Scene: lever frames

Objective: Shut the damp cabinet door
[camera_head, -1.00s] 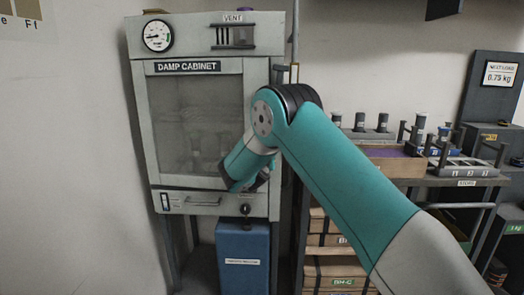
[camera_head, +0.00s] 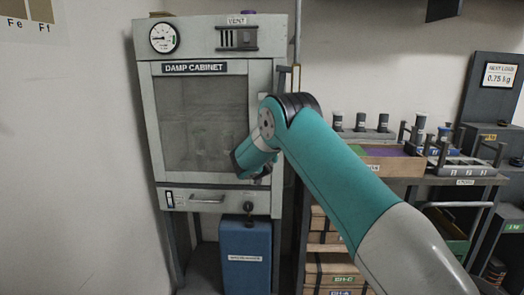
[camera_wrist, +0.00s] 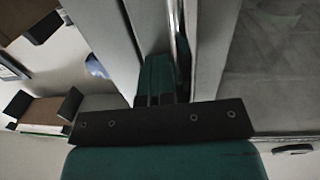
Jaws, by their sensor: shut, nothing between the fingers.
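The damp cabinet (camera_head: 222,20) is a pale grey box on legs, left of centre in the head view. Its door (camera_head: 262,80) has a grey frame around a dark glass pane and looks close to flush with the body; I cannot tell if a small gap is left. My gripper (camera_head: 255,172) is in front of the door's lower right part, partly hidden by my wrist. In the wrist view my gripper (camera_wrist: 163,78) is shut and empty, its fingers beside a vertical metal bar (camera_wrist: 178,35) and the pale frame. Contact cannot be told.
A blue container (camera_head: 243,252) stands under the cabinet. To the right, a bench carries a wooden tray (camera_head: 392,165) and several dark-capped pieces.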

